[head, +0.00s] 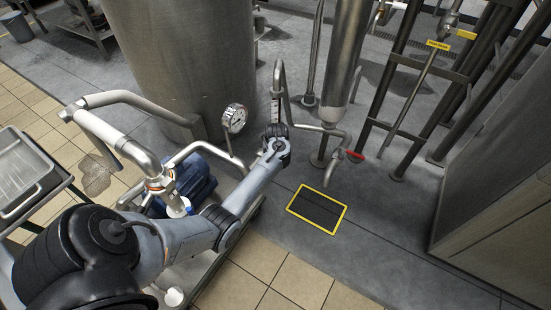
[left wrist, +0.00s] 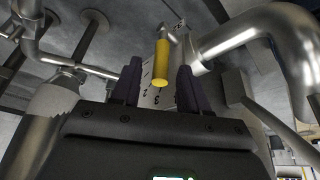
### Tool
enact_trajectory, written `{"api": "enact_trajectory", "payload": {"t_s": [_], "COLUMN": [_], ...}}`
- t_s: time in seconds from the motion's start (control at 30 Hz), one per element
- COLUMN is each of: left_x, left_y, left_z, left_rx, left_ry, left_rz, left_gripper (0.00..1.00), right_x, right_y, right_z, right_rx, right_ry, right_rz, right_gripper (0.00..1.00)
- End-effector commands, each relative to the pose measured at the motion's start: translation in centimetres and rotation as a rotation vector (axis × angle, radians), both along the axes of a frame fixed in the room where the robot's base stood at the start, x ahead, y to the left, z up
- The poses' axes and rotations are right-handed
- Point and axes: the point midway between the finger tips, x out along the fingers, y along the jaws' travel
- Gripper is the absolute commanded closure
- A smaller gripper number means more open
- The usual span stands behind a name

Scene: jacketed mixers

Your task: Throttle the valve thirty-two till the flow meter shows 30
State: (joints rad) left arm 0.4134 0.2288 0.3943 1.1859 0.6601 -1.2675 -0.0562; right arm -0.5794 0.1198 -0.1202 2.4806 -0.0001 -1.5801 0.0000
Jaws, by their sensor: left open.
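A yellow cylindrical handle (left wrist: 161,62) shows in the left wrist view, in front of a pale plate with dark numbers (left wrist: 152,96). My left gripper (left wrist: 158,68) is open, with one dark finger on each side of the handle. I see gaps at both sides; the handle's depth relative to the fingertips is hard to judge. In the head view my left arm reaches to the pipework, and its hand (head: 276,133) hides most of the handle. A round white dial (head: 234,118) stands left of the hand; its reading is too small to make out. My right gripper is out of view.
Steel pipes (left wrist: 270,30) run close to the left gripper. A large tank (head: 180,60) stands behind the hand. A red-handled valve (head: 355,154) is to the right, above a yellow-edged floor plate (head: 316,208). A blue motor (head: 190,180) sits below the arm. A tray (head: 22,170) is at left.

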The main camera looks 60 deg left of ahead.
Motion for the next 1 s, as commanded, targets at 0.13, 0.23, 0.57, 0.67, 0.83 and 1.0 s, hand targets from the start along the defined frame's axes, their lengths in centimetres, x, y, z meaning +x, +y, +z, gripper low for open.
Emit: {"api": "enact_trajectory", "payload": {"t_s": [0.13, 0.23, 0.57, 0.67, 0.83, 1.0], "left_x": [0.3, 0.5, 0.6, 0.6, 0.6, 0.6], "left_y": [0.6, 0.8, 1.0, 1.0, 1.0, 1.0], "left_z": [-1.9, -2.4, -2.7, -2.7, -2.7, -2.7], "left_rx": [0.000, 0.000, 0.000, 0.000, 0.000, 0.000], "left_ry": [-0.001, 0.000, 0.000, 0.000, 0.000, 0.000], "left_rz": [0.002, 0.001, 0.000, 0.000, 0.000, 0.000], "left_gripper": [0.56, 0.56, 0.56, 0.56, 0.82, 1.00], "right_x": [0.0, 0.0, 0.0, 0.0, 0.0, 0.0], "right_y": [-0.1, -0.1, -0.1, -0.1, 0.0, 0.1], "right_z": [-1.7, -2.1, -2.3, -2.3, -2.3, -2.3], "right_rx": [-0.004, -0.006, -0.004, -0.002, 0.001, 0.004], "right_ry": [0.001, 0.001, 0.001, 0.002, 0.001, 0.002], "right_rz": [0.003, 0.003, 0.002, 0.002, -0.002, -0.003], "right_gripper": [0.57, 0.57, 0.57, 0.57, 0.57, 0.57]}}
